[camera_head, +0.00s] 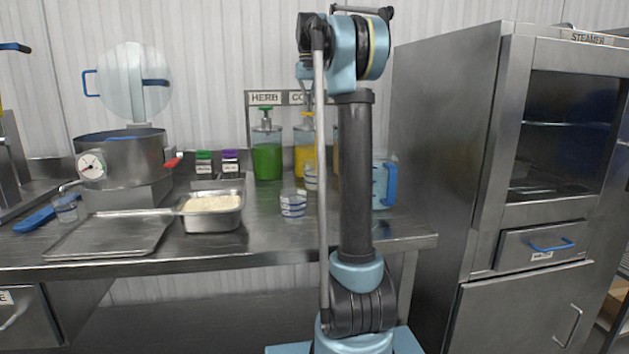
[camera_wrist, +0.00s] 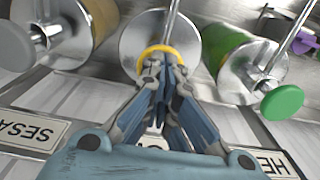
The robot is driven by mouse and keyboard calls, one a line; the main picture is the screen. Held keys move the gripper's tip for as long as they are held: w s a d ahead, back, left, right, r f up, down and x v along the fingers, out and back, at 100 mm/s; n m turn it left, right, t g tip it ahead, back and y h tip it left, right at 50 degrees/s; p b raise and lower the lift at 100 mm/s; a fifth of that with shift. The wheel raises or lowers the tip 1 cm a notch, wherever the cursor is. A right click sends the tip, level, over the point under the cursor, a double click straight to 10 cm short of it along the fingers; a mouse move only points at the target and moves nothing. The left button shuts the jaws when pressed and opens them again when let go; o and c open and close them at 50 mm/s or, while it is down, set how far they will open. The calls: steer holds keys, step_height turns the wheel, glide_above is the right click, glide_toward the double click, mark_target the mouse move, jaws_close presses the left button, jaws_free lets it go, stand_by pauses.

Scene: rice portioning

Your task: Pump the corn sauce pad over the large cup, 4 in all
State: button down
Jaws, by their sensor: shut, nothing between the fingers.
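The yellow corn sauce dispenser (camera_head: 303,150) stands under the "CO…" sign (camera_head: 298,98), partly behind my arm. In the wrist view its yellow pump pad (camera_wrist: 152,49) shows as a rim past my fingertips, above the metal lid (camera_wrist: 129,42). My gripper (camera_wrist: 163,68) is shut and empty, its tips over the pad; I cannot tell whether they touch it. The fingers hide most of the pad. A clear cup with blue marks (camera_head: 311,183) stands in front of the corn dispenser, partly hidden by my arm. Another blue-marked cup (camera_head: 293,204) stands nearer the counter's front.
The green herb dispenser (camera_head: 267,160) is left of the corn one; the sesame dispenser (camera_wrist: 88,25) is on its other side. A blue-handled jug (camera_head: 381,185) is right of my arm. A rice pan (camera_head: 212,219) and flat tray (camera_head: 110,236) are at left.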

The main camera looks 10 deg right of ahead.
steer(key=shift+r, duration=2)
steer(key=shift+r, duration=3)
